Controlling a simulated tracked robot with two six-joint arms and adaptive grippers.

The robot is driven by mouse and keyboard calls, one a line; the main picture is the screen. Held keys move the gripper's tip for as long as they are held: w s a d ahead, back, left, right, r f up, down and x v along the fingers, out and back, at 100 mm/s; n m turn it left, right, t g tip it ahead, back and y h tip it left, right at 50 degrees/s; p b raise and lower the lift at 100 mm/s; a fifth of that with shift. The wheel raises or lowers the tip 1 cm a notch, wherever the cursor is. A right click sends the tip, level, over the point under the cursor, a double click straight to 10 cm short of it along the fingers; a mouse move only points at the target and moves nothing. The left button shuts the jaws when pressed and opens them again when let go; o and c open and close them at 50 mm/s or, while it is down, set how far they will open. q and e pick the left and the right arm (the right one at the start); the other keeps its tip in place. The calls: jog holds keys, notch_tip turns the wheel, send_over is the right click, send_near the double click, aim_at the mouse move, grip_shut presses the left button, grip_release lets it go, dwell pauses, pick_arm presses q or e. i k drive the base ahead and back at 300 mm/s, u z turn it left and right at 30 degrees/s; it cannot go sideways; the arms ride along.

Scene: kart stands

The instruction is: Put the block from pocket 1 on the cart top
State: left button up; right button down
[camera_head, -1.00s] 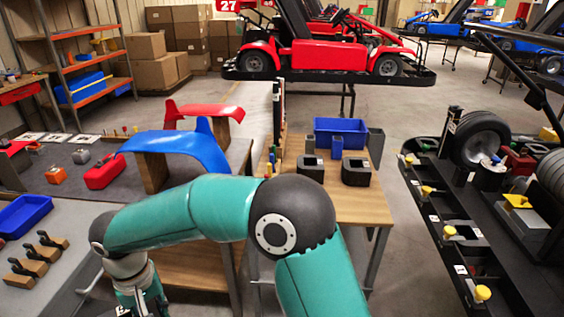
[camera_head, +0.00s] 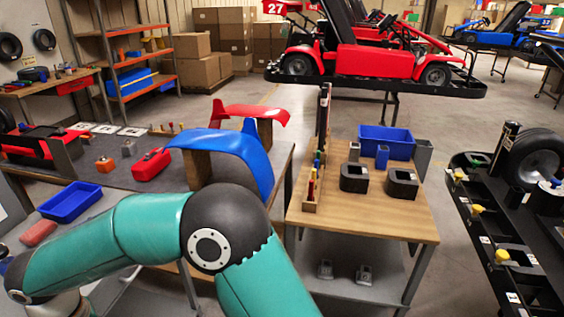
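A wooden-topped cart or table (camera_head: 300,217) stands right of the middle. On its top are two black blocks with square openings, one on the left (camera_head: 354,178) and one on the right (camera_head: 402,184). A blue upright block (camera_head: 382,156) and a grey upright block (camera_head: 422,158) stand behind them. I cannot read a pocket number on any of these. Neither gripper shows.
A blue bin (camera_head: 386,141) sits at the back of the wooden top. Two small grey items (camera_head: 363,275) lie on its lower shelf. A black rack (camera_head: 470,205) with yellow knobs and a wheel (camera_head: 540,160) is at the right. A dark bench (camera_head: 110,165) holds a blue tray (camera_head: 70,203).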

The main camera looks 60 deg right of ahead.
aim_at(354, 213)
jog(key=z, duration=0.6)
jog(key=k, duration=1.3)
jog(key=z, duration=0.9)
jog(key=i, duration=0.85)
jog(key=z, duration=0.35)
